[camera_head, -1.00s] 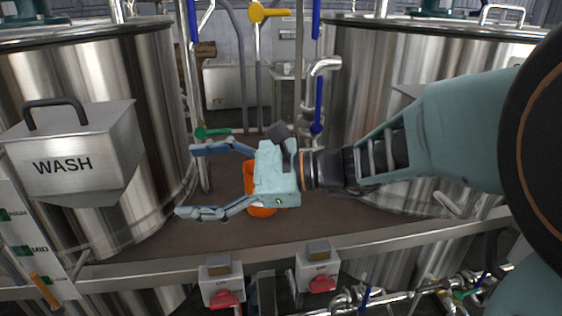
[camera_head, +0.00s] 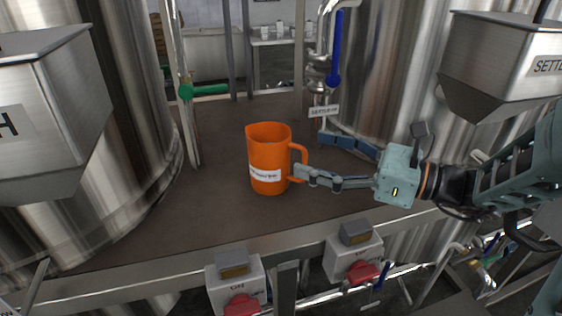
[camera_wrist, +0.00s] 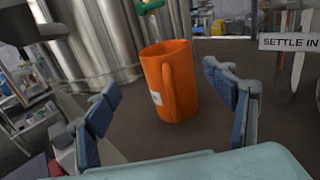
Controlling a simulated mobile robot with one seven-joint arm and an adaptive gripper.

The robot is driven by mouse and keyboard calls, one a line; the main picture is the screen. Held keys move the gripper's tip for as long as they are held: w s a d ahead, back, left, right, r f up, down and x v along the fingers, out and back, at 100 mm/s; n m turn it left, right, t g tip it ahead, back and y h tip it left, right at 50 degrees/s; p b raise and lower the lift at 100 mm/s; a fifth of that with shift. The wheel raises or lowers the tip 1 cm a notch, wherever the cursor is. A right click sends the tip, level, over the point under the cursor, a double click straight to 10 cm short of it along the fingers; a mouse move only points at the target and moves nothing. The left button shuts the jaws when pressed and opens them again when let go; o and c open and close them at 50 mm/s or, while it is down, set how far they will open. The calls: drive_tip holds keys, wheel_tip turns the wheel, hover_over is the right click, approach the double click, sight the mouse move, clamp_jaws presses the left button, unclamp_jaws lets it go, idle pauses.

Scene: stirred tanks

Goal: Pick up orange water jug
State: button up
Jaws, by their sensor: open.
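The orange water jug (camera_head: 268,150) stands upright on the brown platform (camera_head: 215,205) between the two steel tanks, with a white label on its front and its handle toward the right. My gripper (camera_head: 312,155) is open to the right of the jug and points left toward it. In the head view its nearer finger overlaps the handle area, and I cannot tell whether it touches. In the wrist view the jug (camera_wrist: 170,82) stands ahead, between the lines of the two open fingers (camera_wrist: 165,105), with its handle facing me. Nothing is held.
Steel tanks stand left (camera_head: 120,120) and right (camera_head: 385,90). A green-handled valve (camera_head: 205,90) and a blue-handled valve (camera_head: 335,50) stand behind the jug. Control boxes with red knobs (camera_head: 240,305) line the front rail. The platform left of the jug is clear.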

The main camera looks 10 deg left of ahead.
approach(252, 133)
drive_tip(key=shift+m, duration=0.3)
drive_tip(key=x, duration=0.5)
drive_tip(key=shift+s+a+f+b, duration=0.1)
drive_tip(key=shift+f+b, duration=0.05)
drive_tip(key=shift+b, duration=0.2)
clamp_jaws()
idle(0.4)
